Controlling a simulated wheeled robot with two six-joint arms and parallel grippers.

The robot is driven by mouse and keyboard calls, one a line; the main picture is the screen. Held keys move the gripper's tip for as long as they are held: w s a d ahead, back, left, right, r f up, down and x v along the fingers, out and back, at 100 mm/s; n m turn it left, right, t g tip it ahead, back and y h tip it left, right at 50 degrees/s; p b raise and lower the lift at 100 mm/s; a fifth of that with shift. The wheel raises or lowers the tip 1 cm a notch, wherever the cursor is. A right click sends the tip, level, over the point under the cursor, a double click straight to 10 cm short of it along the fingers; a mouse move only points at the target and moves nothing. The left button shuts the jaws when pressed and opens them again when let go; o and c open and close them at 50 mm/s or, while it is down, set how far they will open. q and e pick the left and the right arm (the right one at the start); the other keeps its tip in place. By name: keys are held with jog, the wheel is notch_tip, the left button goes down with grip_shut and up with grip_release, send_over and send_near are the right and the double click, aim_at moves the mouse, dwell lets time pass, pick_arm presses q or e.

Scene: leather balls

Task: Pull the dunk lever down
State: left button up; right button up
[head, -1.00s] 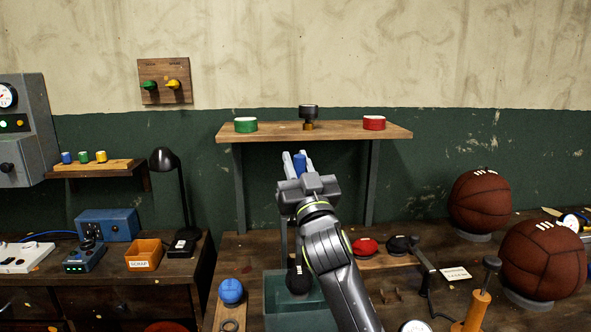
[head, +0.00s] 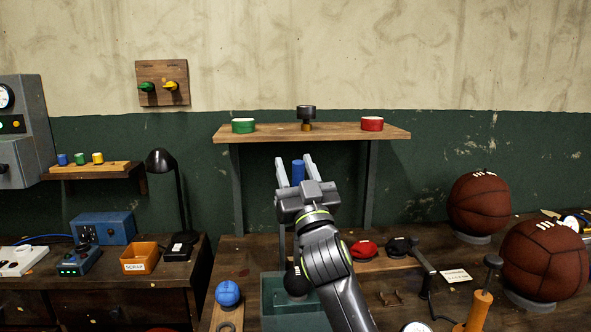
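The dunk lever shows as an upright blue grip (head: 298,172) in front of the green wall, below the shelf. My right gripper (head: 295,161) is open, with one finger on each side of the blue grip. Gaps show between the fingers and the grip. The lower part of the lever is hidden behind my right gripper and arm. A teal tank (head: 288,323) stands below on the bench, with a dark ball (head: 296,281) at it, partly covered by my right arm. My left gripper is not in view.
A wooden shelf (head: 345,133) above carries a green tin (head: 243,126), a dark cup-like piece (head: 306,113) and a red tin (head: 372,124). A blue ball (head: 228,292) lies left of the tank. Brown leather balls (head: 543,258) and an orange-handled tool (head: 479,309) stand at right.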

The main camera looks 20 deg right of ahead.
jog(key=d+b+v, duration=0.1)
jog(key=b+v, duration=0.3)
jog(key=v, duration=1.3)
jog(key=shift+s+a, duration=0.25)
jog(key=shift+a, duration=0.2)
